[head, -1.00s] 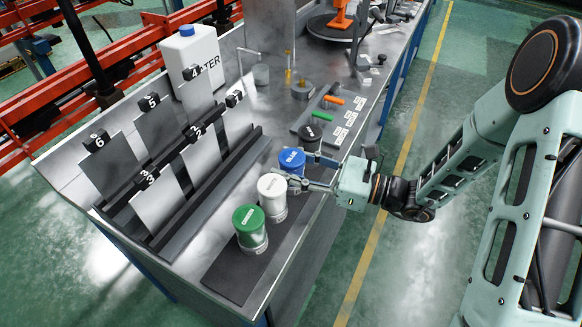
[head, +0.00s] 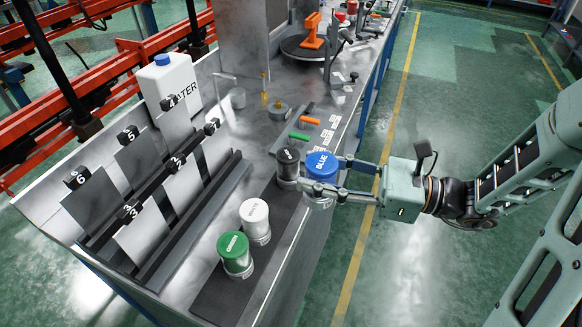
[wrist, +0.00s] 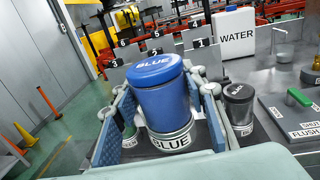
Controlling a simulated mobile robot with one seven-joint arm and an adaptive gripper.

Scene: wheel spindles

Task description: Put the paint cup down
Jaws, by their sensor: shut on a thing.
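The paint cup with the blue lid marked BLUE (head: 322,167) is held upright in my gripper (head: 324,177). The two fingers close on it from opposite sides. In the head view it shows right of the black-lidded cup (head: 288,158), near the bench's front edge, and looks raised above the bench. In the wrist view the blue cup (wrist: 165,105) fills the middle between the fingers, with a BLUE label around its base. The white-lidded cup (head: 255,216) and the green-lidded cup (head: 235,251) stand on the dark mat (head: 220,295).
Numbered panels (head: 148,240) stand in racks on the left of the bench. A white WATER container (head: 168,85) is behind them. Green and orange handles (head: 299,136) lie beyond the black cup. The mat between the black and white cups is bare.

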